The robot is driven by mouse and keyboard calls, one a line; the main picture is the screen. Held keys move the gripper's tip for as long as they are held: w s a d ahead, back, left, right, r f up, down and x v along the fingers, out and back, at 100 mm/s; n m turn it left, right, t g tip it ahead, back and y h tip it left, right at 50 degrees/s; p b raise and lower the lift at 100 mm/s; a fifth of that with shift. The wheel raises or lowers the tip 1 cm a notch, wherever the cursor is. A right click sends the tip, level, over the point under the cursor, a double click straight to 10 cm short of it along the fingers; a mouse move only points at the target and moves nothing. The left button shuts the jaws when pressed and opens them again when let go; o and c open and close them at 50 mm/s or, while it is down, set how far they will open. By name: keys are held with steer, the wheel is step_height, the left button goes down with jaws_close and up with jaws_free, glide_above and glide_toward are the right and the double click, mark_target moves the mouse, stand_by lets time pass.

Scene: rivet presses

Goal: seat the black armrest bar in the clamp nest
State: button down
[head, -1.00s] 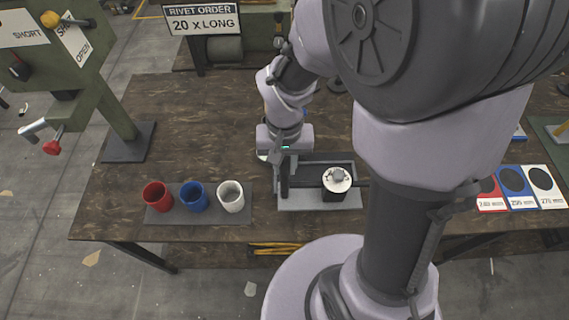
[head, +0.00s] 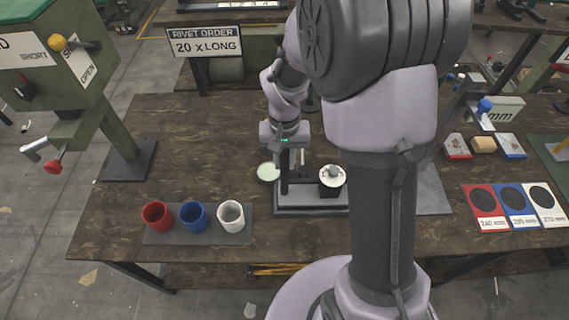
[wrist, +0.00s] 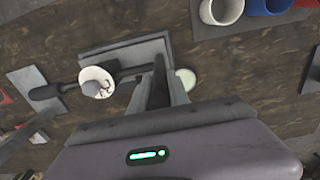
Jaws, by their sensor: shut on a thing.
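The clamp nest (head: 312,208) is a grey plate fixture on the table, with a white round-topped clamp (head: 332,177) at its right end. In the wrist view the nest (wrist: 122,52) shows its raised edge, the white clamp top (wrist: 97,82) and a dark handle. My gripper (head: 286,172) points down at the nest's left end. It is shut on the black armrest bar (wrist: 160,82), a dark narrow piece between the grey fingers in the wrist view. The fingers hide much of the bar. I cannot tell whether it touches the nest.
Red (head: 156,215), blue (head: 193,214) and white (head: 231,216) cups stand on a mat at the left. A pale green disc (head: 268,171) lies close beside the gripper. Size cards (head: 516,206) lie at the right. A green press (head: 75,85) stands at the left edge. My arm hides the middle right.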

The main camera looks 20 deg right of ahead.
stand_by(0.3)
steer(key=shift+f+b, duration=0.3)
steer(key=shift+f, duration=0.05)
steer(key=shift+f+b, duration=1)
steer(key=shift+f, duration=0.1)
stand_by(1.1)
steer(key=c, duration=1.2)
jaws_free()
steer(key=shift+o, duration=0.2)
step_height(320, 180, up, 18)
steer(key=p, duration=0.6)
steer(key=shift+f, duration=0.25)
